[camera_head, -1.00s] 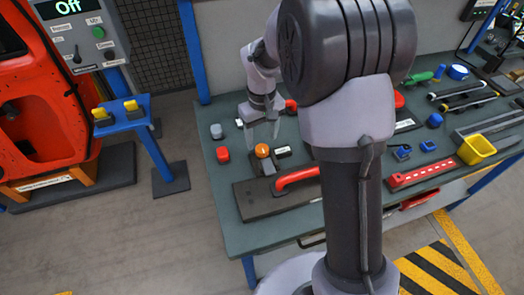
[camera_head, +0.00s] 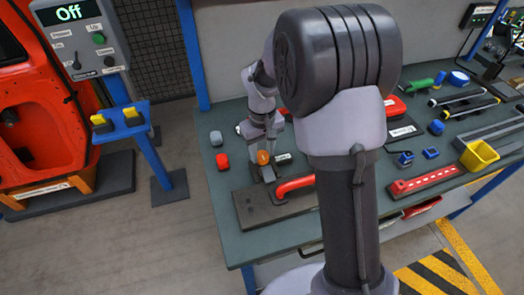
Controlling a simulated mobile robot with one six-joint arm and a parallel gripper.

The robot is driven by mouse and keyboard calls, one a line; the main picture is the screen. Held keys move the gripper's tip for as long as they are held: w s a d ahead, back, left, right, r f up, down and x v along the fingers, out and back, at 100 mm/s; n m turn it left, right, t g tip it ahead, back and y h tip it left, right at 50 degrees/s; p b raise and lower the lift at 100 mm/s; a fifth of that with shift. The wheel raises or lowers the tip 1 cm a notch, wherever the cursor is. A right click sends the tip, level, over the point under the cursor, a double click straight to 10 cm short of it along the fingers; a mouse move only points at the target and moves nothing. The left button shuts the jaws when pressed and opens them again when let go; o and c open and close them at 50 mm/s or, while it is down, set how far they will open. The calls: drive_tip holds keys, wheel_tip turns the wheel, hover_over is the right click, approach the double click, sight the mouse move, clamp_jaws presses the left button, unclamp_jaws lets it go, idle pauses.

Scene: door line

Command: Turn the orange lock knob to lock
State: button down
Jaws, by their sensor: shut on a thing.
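The orange lock knob (camera_head: 263,157) sits on a dark base plate (camera_head: 254,210) on the green bench, next to a red handle (camera_head: 295,186). My gripper (camera_head: 265,150) is down at the knob, its fingers at either side, shut on it. The fingers hide part of the knob. A small white label (camera_head: 283,157) lies just right of the knob; its writing is too small to read.
A grey button (camera_head: 216,138) and a red button (camera_head: 222,161) stand left of the gripper. My arm hides the bench's middle. Tools and a yellow bin (camera_head: 478,156) lie to the right. A control box (camera_head: 82,37) reads "Off".

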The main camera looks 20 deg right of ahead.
drive_tip(key=shift+m, duration=0.3)
drive_tip(key=m, duration=1.1)
drive_tip(key=shift+m, duration=0.4)
drive_tip(key=shift+m+b, duration=0.4)
drive_tip(key=shift+m, duration=1.5)
drive_tip(key=c, duration=0.9)
unclamp_jaws()
